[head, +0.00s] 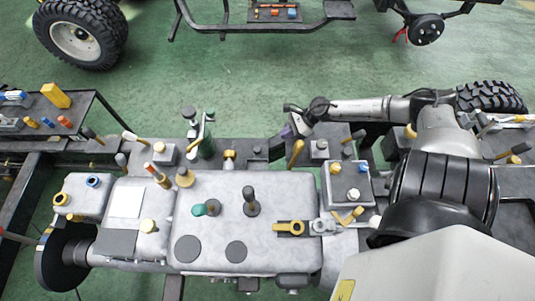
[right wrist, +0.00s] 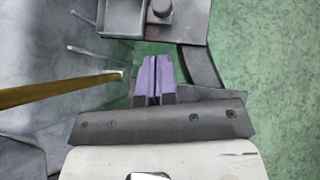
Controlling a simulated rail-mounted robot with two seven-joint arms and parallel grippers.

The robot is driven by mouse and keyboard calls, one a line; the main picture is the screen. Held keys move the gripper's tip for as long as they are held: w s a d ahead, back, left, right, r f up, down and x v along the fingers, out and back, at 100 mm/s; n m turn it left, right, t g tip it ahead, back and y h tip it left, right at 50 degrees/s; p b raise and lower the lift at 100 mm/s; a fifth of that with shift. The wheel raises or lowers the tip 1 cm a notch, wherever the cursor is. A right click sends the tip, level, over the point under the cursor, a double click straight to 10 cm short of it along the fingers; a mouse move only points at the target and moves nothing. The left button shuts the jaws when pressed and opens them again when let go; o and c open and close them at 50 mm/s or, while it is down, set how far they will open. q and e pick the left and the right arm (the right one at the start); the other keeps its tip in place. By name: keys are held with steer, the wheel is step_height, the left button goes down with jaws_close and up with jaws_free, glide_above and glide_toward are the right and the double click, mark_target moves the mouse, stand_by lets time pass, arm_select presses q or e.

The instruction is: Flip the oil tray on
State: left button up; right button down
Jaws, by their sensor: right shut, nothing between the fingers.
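I cannot tell for certain which part is the oil tray. My right gripper (head: 287,131) reaches in from the right above the far edge of the grey machine block (head: 190,215). Its purple fingers are together and empty in the right wrist view (right wrist: 152,78). A yellow-handled lever (head: 295,153) stands just below the fingers in the head view. In the right wrist view, a long yellow bar (right wrist: 60,92), seemingly this lever, points at the fingers from the left; a small gap seems to separate them. My left gripper is not in view.
A side bench (head: 85,128) with coloured parts is at the left. Tyres (head: 82,32) and frames stand at the back. Green floor (head: 240,80) is open beyond the block.

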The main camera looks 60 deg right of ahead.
steer(key=shift+d, duration=0.15)
steer(key=shift+f, duration=0.15)
steer(key=shift+b+x, duration=0.65)
steer(key=shift+x, duration=4.3)
